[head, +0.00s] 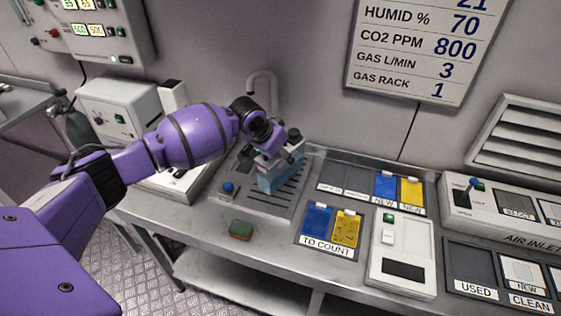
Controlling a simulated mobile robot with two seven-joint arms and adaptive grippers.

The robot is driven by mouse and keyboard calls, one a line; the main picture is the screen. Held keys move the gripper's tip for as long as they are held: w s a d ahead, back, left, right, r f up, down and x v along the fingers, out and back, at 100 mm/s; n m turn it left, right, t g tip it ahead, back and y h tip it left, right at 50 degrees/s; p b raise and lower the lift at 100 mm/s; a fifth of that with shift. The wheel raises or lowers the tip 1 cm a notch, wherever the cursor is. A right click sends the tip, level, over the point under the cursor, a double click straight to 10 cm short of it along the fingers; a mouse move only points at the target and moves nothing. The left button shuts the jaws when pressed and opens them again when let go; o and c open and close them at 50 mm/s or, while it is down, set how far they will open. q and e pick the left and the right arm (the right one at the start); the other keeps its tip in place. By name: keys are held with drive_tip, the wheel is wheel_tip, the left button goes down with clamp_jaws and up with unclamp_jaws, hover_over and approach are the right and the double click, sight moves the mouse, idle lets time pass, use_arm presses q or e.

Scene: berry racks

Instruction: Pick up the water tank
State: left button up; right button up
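The water tank, a light blue see-through box (279,178), stands on the grey ribbed drain tray (258,206) below a curved grey tap (263,82). My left gripper (278,155) is right at the tank's top, its wrist coming down from the upper left. The gripper covers much of the tank's top, so whether its fingers press on the tank or stand apart is hard to see. The tank looks upright and at tray level. My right gripper is not in view.
A green-and-brown sponge (241,230) lies at the bench's front edge. A blue knob (228,187) sits on the tray's left. To the right are a "TO COUNT" tray (328,252) with blue and yellow cards and a white device (402,255). A white box (122,108) stands behind my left arm.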

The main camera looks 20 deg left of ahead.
use_arm(q)
drive_tip(key=shift+r, duration=0.1)
clamp_jaws()
drive_tip(key=shift+w, duration=0.1)
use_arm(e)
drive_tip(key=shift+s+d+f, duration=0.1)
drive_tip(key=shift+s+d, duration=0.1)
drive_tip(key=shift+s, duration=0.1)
use_arm(q)
drive_tip(key=shift+r, duration=0.15)
